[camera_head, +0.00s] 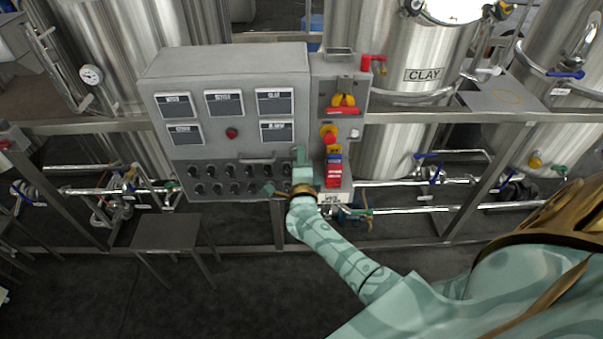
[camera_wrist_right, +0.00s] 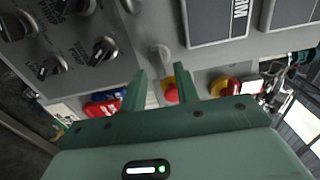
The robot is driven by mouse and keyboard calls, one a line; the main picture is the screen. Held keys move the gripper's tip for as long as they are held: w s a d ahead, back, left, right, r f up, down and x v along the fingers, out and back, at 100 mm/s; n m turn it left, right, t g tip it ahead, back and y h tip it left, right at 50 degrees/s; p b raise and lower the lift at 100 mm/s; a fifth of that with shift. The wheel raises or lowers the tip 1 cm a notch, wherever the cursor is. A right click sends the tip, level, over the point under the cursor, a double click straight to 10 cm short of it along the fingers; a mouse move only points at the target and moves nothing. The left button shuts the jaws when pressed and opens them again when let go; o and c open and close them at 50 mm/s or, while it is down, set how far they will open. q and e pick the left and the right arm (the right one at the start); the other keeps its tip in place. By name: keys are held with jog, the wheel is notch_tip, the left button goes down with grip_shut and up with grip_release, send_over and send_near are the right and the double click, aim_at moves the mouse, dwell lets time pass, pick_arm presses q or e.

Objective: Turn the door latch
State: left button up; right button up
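The grey control cabinet (camera_head: 220,118) stands ahead in the head view, with dark labelled panels and rows of black knobs. My right gripper (camera_head: 287,175) is at the lower right of its front. In the right wrist view my gripper (camera_wrist_right: 160,74) has its two green fingers apart with nothing held between them. A small grey lever, apparently the door latch (camera_wrist_right: 161,55), sits on the cabinet face just beyond the gap between the fingertips. I cannot make out the latch in the head view, where the gripper covers that area. My left gripper is not in view.
A red emergency button (camera_head: 328,134) and red and blue switches (camera_head: 334,172) are close to the right of the gripper. Black knobs (camera_head: 213,172) lie to its left. Steel tanks (camera_head: 412,62) and pipes stand behind. A small stool (camera_head: 165,232) stands at the lower left.

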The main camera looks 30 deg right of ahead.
jog(key=v, duration=1.5)
jog(key=shift+s+a, duration=0.15)
jog(key=shift+a, duration=0.1)
jog(key=s+a+f+n+y, duration=0.1)
jog(key=a+f+n+y, duration=0.4)
jog(key=f+n, duration=0.2)
jog(key=s+a+f+n+y, duration=0.1)
jog(key=a+f+n+y, duration=0.3)
jog(key=f+n, duration=0.35)
jog(key=s+a+f+n+g+y+b, duration=0.1)
jog(key=s+f+n+g, duration=0.25)
jog(key=f, duration=0.35)
jog(key=s+f+n+g+y+b, duration=0.1)
jog(key=s+f+n+g, duration=0.1)
jog(key=s+f, duration=0.4)
jog(key=s+d+f+n+g+h+b, duration=0.1)
jog(key=s+d+f+n+g, duration=0.3)
jog(key=s+f, duration=0.5)
jog(key=s+d+f+n+g+b, duration=0.4)
jog(key=s+f, duration=0.6)
jog(key=s, duration=0.8)
jog(key=shift+d+f+g+h, duration=0.3)
jog(key=shift+d+g+h, duration=0.1)
jog(key=shift+d+g, duration=0.2)
jog(key=shift+w, duration=0.1)
